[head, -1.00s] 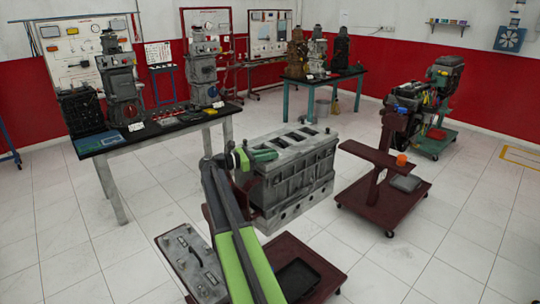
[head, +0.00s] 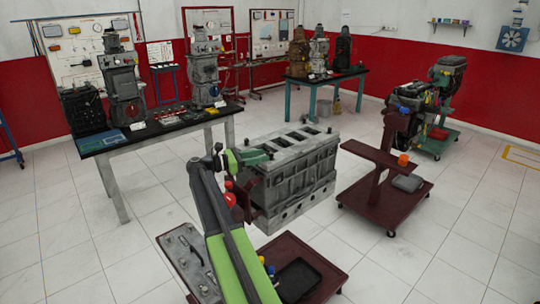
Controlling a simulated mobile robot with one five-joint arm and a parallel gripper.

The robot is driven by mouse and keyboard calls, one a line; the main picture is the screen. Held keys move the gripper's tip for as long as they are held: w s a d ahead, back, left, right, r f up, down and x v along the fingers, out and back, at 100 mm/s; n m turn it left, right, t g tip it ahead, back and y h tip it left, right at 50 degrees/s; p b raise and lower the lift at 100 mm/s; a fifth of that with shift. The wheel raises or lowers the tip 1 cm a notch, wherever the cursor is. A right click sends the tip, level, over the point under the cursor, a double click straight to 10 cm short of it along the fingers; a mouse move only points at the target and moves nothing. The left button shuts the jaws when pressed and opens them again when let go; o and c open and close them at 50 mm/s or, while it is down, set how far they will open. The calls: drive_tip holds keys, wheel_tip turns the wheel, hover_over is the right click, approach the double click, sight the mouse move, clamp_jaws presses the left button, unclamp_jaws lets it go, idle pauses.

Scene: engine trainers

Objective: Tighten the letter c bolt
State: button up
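A grey engine block (head: 300,178) is mounted on a dark red stand in the middle of the head view. Its top has several dark rectangular openings. My green and black arm reaches up from the bottom, and my gripper (head: 256,156) is at the block's upper left end. I cannot tell whether it touches the block, or whether its fingers are open or shut. No bolt marked with a letter c can be made out. The block's near left end is partly hidden by my arm.
Red knobs (head: 229,199) show beside my arm. A black tray (head: 298,280) and a grey control panel (head: 190,262) are low in front. A dark red stand (head: 385,190) is to the right. A workbench (head: 160,143) with engines is behind left. Tiled floor between is clear.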

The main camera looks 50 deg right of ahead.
drive_tip(key=v, duration=1.2)
drive_tip(key=shift+a, duration=0.1)
